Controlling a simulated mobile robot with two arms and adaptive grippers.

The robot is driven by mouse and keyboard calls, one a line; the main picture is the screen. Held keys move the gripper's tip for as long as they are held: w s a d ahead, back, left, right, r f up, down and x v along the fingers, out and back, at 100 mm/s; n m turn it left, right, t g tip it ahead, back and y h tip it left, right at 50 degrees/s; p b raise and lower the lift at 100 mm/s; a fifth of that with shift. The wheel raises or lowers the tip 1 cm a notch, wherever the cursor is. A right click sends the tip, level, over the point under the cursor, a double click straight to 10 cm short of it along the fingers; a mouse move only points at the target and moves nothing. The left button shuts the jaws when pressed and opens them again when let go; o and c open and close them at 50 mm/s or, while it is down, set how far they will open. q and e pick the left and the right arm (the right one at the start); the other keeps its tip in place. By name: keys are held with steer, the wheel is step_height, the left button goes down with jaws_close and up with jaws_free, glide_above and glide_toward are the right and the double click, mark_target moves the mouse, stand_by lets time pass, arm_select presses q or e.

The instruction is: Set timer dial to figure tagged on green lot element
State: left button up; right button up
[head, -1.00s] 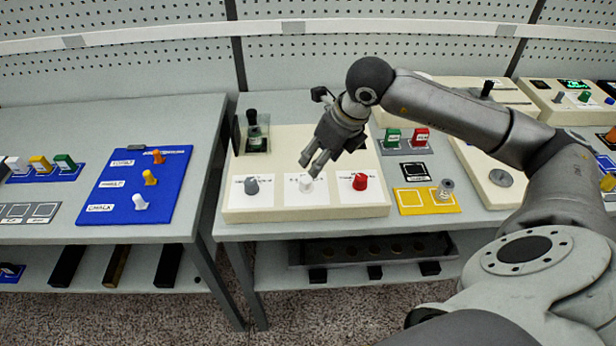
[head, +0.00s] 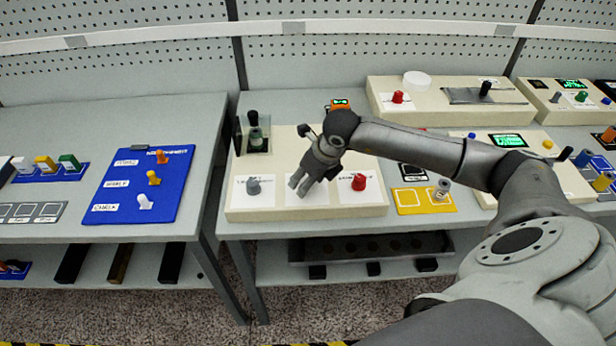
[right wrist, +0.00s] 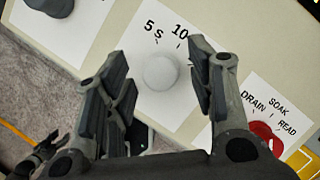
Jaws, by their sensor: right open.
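The timer dial is a white round knob (right wrist: 160,72) on a white card marked "5 S" and "10" in the right wrist view. In the head view my right gripper hides it. My right gripper (head: 302,186) is open above the cream panel (head: 240,215). In the right wrist view the gripper's (right wrist: 160,84) fingers stand on either side of the knob; I cannot tell whether they touch it. A green element (head: 69,162) stands in a blue rack on the left table; its tag is unreadable.
A grey knob (head: 253,187) stands left of the gripper and a red knob (head: 359,182) right of it; the red one's card reads "DRAIN", "SOAK", "READ" (right wrist: 264,136). A glass-sided holder (head: 256,136) stands behind. A yellow tray (head: 410,201) lies to the right.

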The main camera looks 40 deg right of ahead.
steer(key=shift+c, duration=0.2)
steer(key=c, duration=0.9)
steer(key=shift+d+f+n+b, duration=0.15)
steer(key=shift+n+b, duration=0.45)
steer(key=shift+b, duration=0.3)
steer(key=n+y+b, duration=0.1)
steer(key=n+b, duration=0.1)
steer(key=n+y+b, duration=0.1)
steer(key=n+b, duration=0.2)
steer(key=shift+w+g, duration=0.15)
steer(key=shift+g, duration=0.25)
steer(key=n+g+b, duration=0.1)
steer(key=n+b, duration=0.1)
steer(key=n+y+b, duration=0.1)
steer(key=n, duration=0.2)
steer(key=shift+w+g+b, duration=0.1)
steer(key=shift+g+b, duration=0.3)
steer(key=n+g+b, duration=0.1)
steer(key=n, duration=0.2)
steer(key=shift+w+n+y+b, duration=0.1)
steer(key=shift+n+y+b, duration=0.2)
steer(key=shift+n+b, duration=0.1)
steer(key=shift+r+n+g+b, duration=0.2)
steer(key=shift+n+g+b, duration=0.5)
steer(key=shift+n, duration=0.8)
